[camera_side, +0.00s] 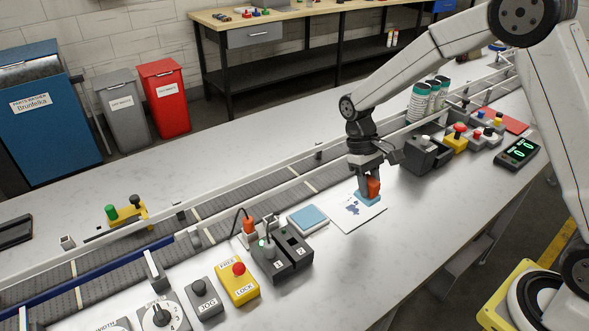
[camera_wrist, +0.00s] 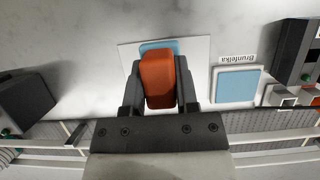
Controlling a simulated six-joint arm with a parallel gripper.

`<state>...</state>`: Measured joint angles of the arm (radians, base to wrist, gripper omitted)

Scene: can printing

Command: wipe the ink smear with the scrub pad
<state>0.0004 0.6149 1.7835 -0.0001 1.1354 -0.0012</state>
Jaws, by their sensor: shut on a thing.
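My gripper (camera_side: 370,187) is shut on the orange handle (camera_wrist: 157,82) of the scrub pad. The pad's blue underside (camera_side: 364,198) is at the far right part of a white sheet (camera_side: 362,222), low over it or touching it; I cannot tell which. The dark blue ink smear (camera_side: 352,207) shows on the sheet, just left of and in front of the pad in the side view. In the wrist view, the pad's blue edge (camera_wrist: 160,44) shows beyond the handle over the white sheet (camera_wrist: 200,50), and the smear is hidden.
A blue-topped square pad in a light tray (camera_side: 308,220) lies left of the sheet. The conveyor (camera_side: 240,208) runs behind. A dark block (camera_side: 427,155) stands to the right. The table in front of the sheet is clear.

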